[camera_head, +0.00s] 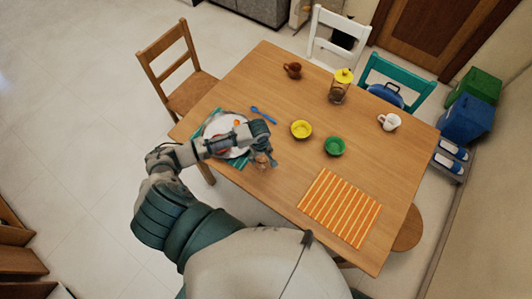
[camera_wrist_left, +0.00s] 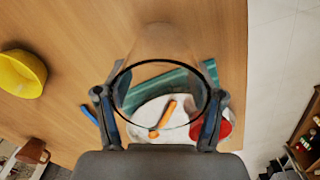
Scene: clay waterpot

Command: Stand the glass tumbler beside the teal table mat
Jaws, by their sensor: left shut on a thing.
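The clear glass tumbler (camera_wrist_left: 165,45) is between the fingers of my left gripper (camera_wrist_left: 160,108), which is shut on it. In the head view the left gripper (camera_head: 264,152) is just right of the teal table mat (camera_head: 239,164), with the tumbler (camera_head: 262,164) below it. I cannot tell whether the tumbler's base touches the table. The mat lies at the table's left end, mostly hidden by a white plate (camera_head: 214,128) and my left arm. In the wrist view the mat (camera_wrist_left: 209,68) shows partly through the glass. My right gripper is out of view.
A blue spoon (camera_head: 263,115) lies beyond the plate. A yellow bowl (camera_head: 301,129) and a green bowl (camera_head: 334,146) stand mid-table. An orange striped mat (camera_head: 340,207) lies at the right. Bare wood lies between the gripper and the striped mat.

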